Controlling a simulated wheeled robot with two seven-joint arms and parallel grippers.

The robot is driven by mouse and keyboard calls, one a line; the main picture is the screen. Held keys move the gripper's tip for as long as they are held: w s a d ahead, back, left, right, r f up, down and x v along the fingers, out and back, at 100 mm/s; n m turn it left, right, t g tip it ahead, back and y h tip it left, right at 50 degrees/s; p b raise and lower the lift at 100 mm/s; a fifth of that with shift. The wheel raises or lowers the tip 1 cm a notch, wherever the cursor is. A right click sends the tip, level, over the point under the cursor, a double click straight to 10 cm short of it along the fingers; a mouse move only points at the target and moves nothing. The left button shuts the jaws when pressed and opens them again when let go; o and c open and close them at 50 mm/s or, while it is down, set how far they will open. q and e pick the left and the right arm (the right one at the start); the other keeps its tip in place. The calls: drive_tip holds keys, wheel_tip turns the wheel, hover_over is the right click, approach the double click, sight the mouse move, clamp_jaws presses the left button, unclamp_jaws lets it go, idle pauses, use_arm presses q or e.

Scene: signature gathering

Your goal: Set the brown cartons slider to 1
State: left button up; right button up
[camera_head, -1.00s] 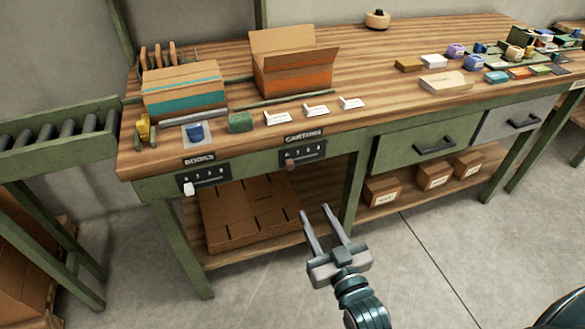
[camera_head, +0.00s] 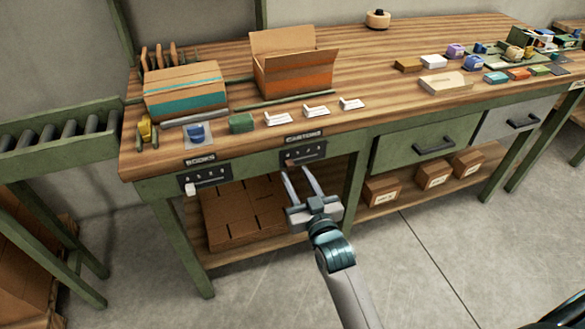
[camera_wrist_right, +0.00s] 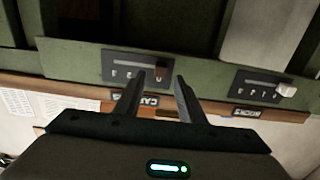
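The cartons slider panel (camera_head: 303,151) is a dark plate with small marks on the green front rail of the bench, under a label. Its brown knob (camera_wrist_right: 161,69) shows in the right wrist view, towards the right end of the inverted panel (camera_wrist_right: 128,69). My right gripper (camera_head: 294,169) is open just in front of the panel. In the right wrist view the fingertips (camera_wrist_right: 159,77) stand on either side of the knob, with gaps; contact is not visible. My left gripper is out of view.
The books slider panel (camera_head: 207,178) with a white knob (camera_head: 191,189) is to the left. A green drawer (camera_head: 428,143) is to the right. Flat cardboard (camera_head: 235,215) lies on the lower shelf. White cards, boxes and an open carton (camera_head: 294,75) stand on the bench top.

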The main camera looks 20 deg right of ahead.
sight(292, 167)
drive_tip(key=shift+w+a, duration=0.1)
drive_tip(key=shift+w, duration=1.7)
clamp_jaws()
